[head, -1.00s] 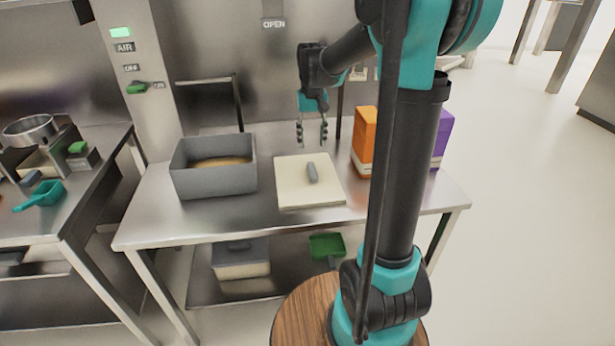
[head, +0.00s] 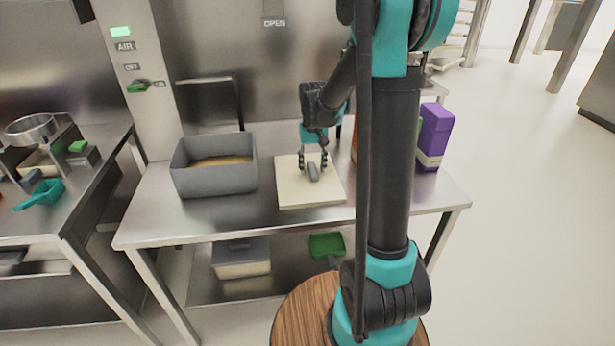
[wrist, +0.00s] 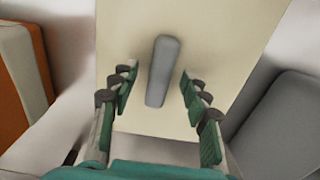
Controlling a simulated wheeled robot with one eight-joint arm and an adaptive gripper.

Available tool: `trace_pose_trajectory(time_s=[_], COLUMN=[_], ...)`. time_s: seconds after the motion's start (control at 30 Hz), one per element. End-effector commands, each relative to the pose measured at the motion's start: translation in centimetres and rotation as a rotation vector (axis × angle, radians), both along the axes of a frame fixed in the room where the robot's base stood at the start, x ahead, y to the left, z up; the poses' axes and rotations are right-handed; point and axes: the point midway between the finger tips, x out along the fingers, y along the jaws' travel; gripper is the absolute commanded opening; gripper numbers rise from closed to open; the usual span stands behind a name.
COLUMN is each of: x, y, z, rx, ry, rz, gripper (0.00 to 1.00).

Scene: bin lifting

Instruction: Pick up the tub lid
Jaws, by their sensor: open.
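The tub lid (head: 290,197) is a flat cream board with a grey bar handle (head: 313,173). It lies on the steel table, right of the grey tub (head: 215,180), which is uncovered and holds something tan. My gripper (head: 313,163) is over the lid with its fingers on either side of the handle. In the wrist view the lid (wrist: 215,40) fills the middle and the handle (wrist: 162,70) stands between the two fingers of my gripper (wrist: 158,88). The fingers are open, with a gap on both sides of the handle.
A purple box (head: 435,135) stands at the table's right end. An orange box (wrist: 22,75) is beside the lid, mostly hidden by my arm in the head view. A lidded bin (head: 242,262) and a green scoop (head: 326,245) are on the lower shelf.

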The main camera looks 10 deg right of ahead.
Motion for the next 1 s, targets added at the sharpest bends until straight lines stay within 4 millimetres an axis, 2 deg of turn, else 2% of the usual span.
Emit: trace_pose_trajectory(time_s=[0.13, 0.5, 0.83, 1.0], x=[0.0, 0.0, 0.0, 0.0], y=[0.0, 0.0, 0.0, 0.0], z=[0.03, 0.05, 0.1, 0.77], rx=[0.0, 0.0, 0.0, 0.0], ry=[0.0, 0.0, 0.0, 0.0], rz=[0.0, 0.0, 0.0, 0.0], gripper=[0.45, 0.0, 0.0, 0.0])
